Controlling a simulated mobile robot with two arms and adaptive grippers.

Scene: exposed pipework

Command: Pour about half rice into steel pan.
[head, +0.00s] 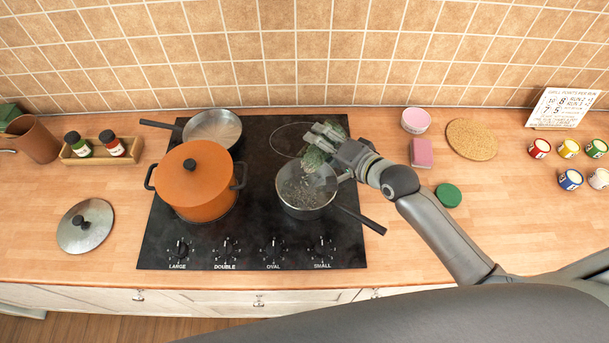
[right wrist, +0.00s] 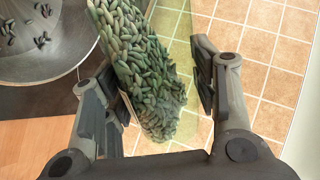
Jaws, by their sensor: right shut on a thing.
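My right gripper (head: 330,140) is shut on a clear container of green, rice-like grains (right wrist: 145,75) above the right side of the hob. The container (head: 316,156) is tilted, its mouth end toward the steel pan (head: 306,204), and it still holds many grains. The steel pan stands on the hob's front right, its black handle pointing to the lower right. Loose grains show in the pan, also in the right wrist view (right wrist: 70,66). The gripper and container hide the pan's back edge in part. My left gripper is not in view.
A big orange pot (head: 194,181) stands left of the steel pan, with another metal pan (head: 214,129) behind it. A pink sponge (head: 421,153), a green disc (head: 448,195) and a cork mat (head: 471,139) lie to the right. The front right counter is partly hidden by my arm.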

